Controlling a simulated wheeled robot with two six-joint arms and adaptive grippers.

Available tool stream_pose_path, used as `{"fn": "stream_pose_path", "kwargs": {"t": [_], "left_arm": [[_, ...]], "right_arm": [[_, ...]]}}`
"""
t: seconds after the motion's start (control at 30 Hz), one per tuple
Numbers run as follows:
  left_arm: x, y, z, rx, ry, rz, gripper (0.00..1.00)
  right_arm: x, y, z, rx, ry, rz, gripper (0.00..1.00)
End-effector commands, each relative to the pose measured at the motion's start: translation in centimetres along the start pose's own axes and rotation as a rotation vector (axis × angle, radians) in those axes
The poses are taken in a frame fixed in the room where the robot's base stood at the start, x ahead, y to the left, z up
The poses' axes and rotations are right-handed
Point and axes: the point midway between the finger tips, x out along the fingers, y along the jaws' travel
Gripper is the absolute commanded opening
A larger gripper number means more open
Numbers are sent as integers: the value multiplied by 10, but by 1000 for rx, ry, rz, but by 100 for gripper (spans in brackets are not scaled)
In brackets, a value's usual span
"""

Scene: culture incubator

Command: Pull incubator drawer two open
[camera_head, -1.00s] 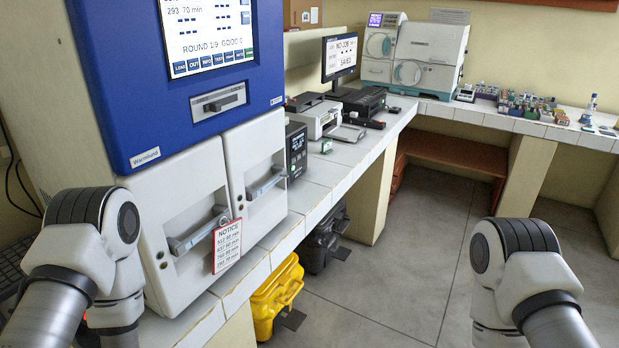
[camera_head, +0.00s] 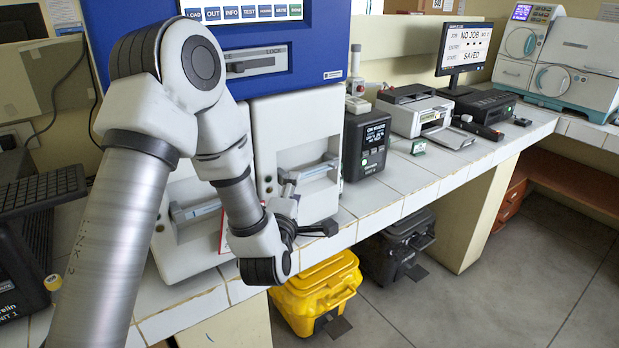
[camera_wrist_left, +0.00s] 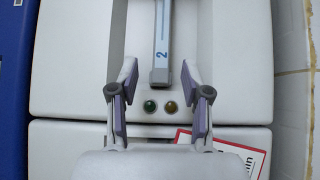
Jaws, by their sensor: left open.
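Drawer two (camera_head: 300,130) is the white drawer front on the right of the blue and white incubator (camera_head: 330,40), and it looks shut. Its grey-blue bar handle (camera_head: 310,170) shows in a recess. In the left wrist view the handle (camera_wrist_left: 161,45) bears a "2", with a green and an amber lamp below its end. My left gripper (camera_head: 306,208) is open and empty in front of this drawer. In the wrist view its fingers (camera_wrist_left: 160,78) lie on either side of the handle's end, apart from it; the depth gap is unclear. My right gripper is out of view.
The other drawer's handle (camera_head: 195,208) is at left, partly behind my left arm. A red-edged notice (camera_wrist_left: 228,150) hangs there. A black device (camera_head: 366,145) stands close right of drawer two. A yellow bin (camera_head: 315,290) and a black bin (camera_head: 395,245) stand below the bench.

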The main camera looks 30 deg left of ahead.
Motion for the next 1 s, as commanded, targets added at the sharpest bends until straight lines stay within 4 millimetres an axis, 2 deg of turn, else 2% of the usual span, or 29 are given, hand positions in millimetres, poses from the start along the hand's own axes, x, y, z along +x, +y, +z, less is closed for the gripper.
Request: {"fn": "stream_pose_path", "kwargs": {"t": [0.3,0.4,0.67,0.7,0.77,0.8,0.83,1.0], "left_arm": [[56,3,0,2,0,1,48],[69,1,0,2,-1,0,48],[74,0,1,3,-2,-2,48],[74,0,1,3,-2,-2,44],[74,0,1,3,-2,-2,23],[74,0,1,3,-2,-2,9],[74,0,1,3,-2,-2,0],[74,-1,0,3,-2,-2,0]], "right_arm": [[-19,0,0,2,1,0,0],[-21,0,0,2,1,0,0],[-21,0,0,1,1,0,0],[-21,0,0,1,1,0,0],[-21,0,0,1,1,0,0],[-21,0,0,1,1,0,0],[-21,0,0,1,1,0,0],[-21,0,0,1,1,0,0]]}}
